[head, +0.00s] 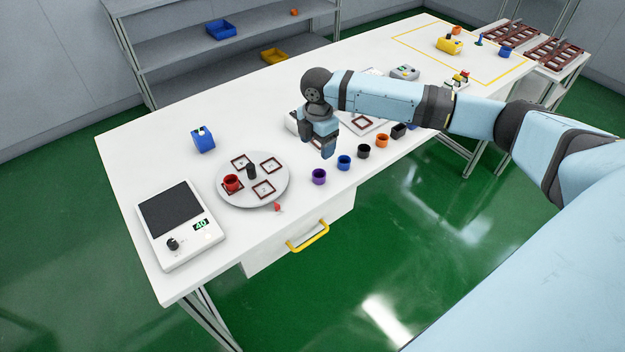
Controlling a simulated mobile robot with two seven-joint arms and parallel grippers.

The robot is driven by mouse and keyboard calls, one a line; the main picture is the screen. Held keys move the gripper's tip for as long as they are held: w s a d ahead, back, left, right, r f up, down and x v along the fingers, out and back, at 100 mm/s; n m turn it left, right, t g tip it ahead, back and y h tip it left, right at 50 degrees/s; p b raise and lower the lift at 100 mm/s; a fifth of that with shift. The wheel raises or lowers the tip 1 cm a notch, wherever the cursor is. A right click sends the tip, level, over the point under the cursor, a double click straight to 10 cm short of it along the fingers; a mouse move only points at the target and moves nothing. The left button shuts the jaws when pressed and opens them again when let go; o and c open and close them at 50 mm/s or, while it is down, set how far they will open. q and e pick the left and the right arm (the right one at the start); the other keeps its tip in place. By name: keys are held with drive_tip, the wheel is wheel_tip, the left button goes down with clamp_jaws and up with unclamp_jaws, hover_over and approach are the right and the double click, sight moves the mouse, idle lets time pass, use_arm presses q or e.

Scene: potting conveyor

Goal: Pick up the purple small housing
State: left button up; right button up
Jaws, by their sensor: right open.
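The purple small housing (319,176) is a small open cup standing upright on the white table near its front edge. It is first from the left in a row of similar cups. My right gripper (327,152) is above and slightly right of it in the picture, pointing down, apart from it, open and empty. The gripper and wrist hide part of the table behind the row. My left gripper is not in view.
Beside the purple housing stand a blue cup (344,162), a black cup (363,151) and an orange cup (382,140). Left is a round turntable (275,195) with a red cup (232,182).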

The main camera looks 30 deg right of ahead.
hover_over(319, 174)
drive_tip(key=s+a, duration=0.1)
drive_tip(key=f, duration=0.6)
drive_tip(key=shift+a+f, duration=0.2)
drive_tip(key=shift+f, duration=0.2)
drive_tip(key=shift+s+d+f+p, duration=0.15)
drive_tip(key=shift+f+p, duration=0.1)
drive_tip(key=shift+f, duration=1.1)
drive_tip(key=shift+d+f+p, duration=0.15)
drive_tip(key=shift+f+p, duration=0.1)
drive_tip(key=shift+f, duration=1.1)
drive_tip(key=c, duration=1)
